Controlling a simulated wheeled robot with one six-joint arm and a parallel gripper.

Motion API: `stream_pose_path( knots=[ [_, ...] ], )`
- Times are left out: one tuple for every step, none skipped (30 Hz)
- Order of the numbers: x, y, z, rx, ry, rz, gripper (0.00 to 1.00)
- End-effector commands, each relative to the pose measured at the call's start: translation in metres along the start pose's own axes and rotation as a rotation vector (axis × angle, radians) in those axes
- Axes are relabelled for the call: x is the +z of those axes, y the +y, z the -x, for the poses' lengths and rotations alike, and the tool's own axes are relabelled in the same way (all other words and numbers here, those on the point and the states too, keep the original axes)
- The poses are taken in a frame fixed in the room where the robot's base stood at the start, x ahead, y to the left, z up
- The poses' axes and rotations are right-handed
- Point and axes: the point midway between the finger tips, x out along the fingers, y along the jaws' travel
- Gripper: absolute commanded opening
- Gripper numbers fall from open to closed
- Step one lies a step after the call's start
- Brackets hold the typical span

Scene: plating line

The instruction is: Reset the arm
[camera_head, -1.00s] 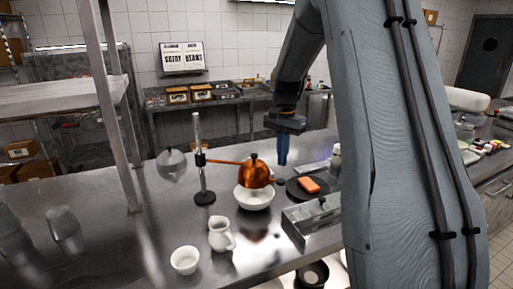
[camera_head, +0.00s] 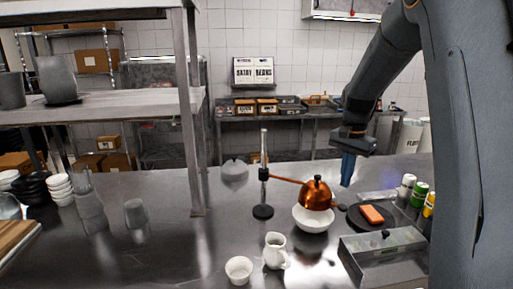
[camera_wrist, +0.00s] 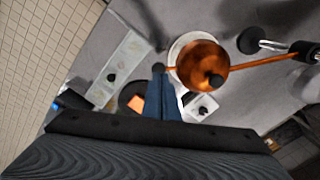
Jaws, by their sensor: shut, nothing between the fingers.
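My gripper (camera_head: 347,170) hangs from my arm at the right of the head view, its blue fingers pointing down above the counter. In the wrist view the fingers (camera_wrist: 161,106) are together with nothing between them. A copper pot (camera_head: 317,194) with a lid and a long handle is over a white bowl (camera_head: 313,219), left of my gripper in the head view. It also shows in the wrist view (camera_wrist: 203,66). A black plate (camera_head: 352,218) with an orange block (camera_head: 371,214) lies below and right of the gripper.
A stand with a vertical rod (camera_head: 263,180) is left of the pot. A white jug (camera_head: 275,251) and small cup (camera_head: 239,269) stand in front. A clear-sided metal box (camera_head: 385,258) and several bottles (camera_head: 420,192) are at right. A shelf post (camera_head: 192,120) rises at left.

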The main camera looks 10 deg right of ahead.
Motion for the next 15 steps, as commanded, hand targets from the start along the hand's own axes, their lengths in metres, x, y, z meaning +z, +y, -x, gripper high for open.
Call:
stream_pose_path(
  knots=[
    [0.016, -0.001, -0.011, -0.003, 0.003, 0.049, 0.00],
    [0.026, -0.001, -0.017, -0.006, 0.007, 0.088, 0.00],
    [0.043, 0.000, -0.028, -0.010, 0.011, 0.145, 0.00],
    [0.056, 0.002, -0.036, -0.013, 0.015, 0.192, 0.00],
    [0.071, 0.004, -0.044, -0.016, 0.020, 0.243, 0.00],
    [0.090, 0.007, -0.056, -0.022, 0.028, 0.313, 0.00],
    [0.104, 0.010, -0.064, -0.026, 0.034, 0.364, 0.00],
    [0.118, 0.015, -0.073, -0.030, 0.040, 0.415, 0.00],
    [0.137, 0.020, -0.084, -0.035, 0.048, 0.485, 0.00],
    [0.150, 0.025, -0.092, -0.038, 0.054, 0.535, 0.00],
    [0.164, 0.031, -0.101, -0.041, 0.059, 0.584, 0.00],
    [0.180, 0.038, -0.112, -0.045, 0.068, 0.646, 0.00],
    [0.192, 0.044, -0.119, -0.047, 0.073, 0.690, 0.00],
    [0.202, 0.050, -0.126, -0.050, 0.078, 0.731, 0.00],
    [0.216, 0.058, -0.134, -0.052, 0.084, 0.781, 0.00]
  ],
)
